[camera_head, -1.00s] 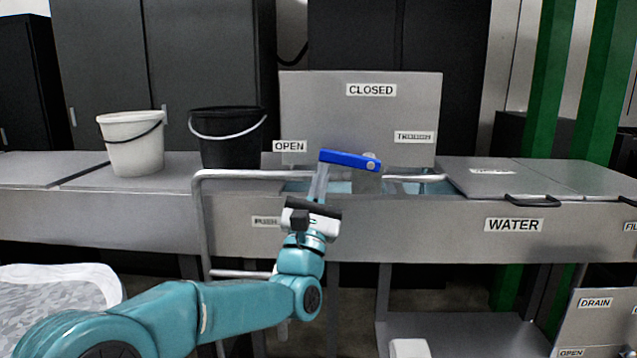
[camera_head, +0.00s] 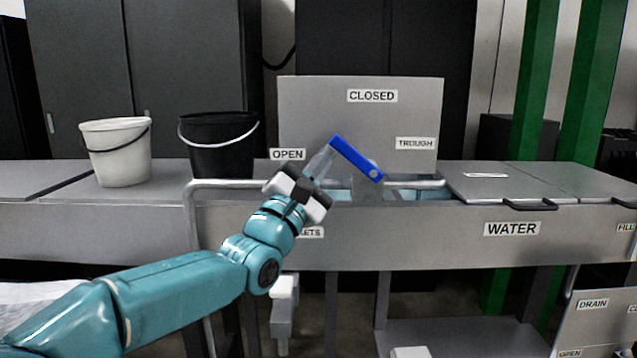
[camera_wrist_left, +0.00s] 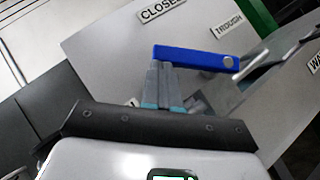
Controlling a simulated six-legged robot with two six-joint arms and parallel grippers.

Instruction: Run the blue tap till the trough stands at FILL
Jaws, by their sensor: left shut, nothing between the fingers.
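The blue tap lever (camera_head: 357,159) runs from its pivot at lower right up to its free end at upper left, in front of a grey panel. It points between the OPEN label (camera_head: 287,154) and the CLOSED label (camera_head: 372,96). My left gripper (camera_head: 325,160) is shut and empty, its fingertips at the lever's free end. In the left wrist view the shut fingers (camera_wrist_left: 164,86) reach the underside of the blue lever (camera_wrist_left: 195,58); I cannot tell if they touch. The trough (camera_head: 425,193) shows pale blue behind the rail; its level is unclear. My right gripper is not in view.
A white bucket (camera_head: 118,155) and a black bucket (camera_head: 219,148) stand on the counter at left. A metal rail (camera_head: 225,184) crosses behind my gripper. A FILL label (camera_head: 626,228) is at the right edge, a DRAIN label (camera_head: 593,304) below it. A lid with a handle lies right.

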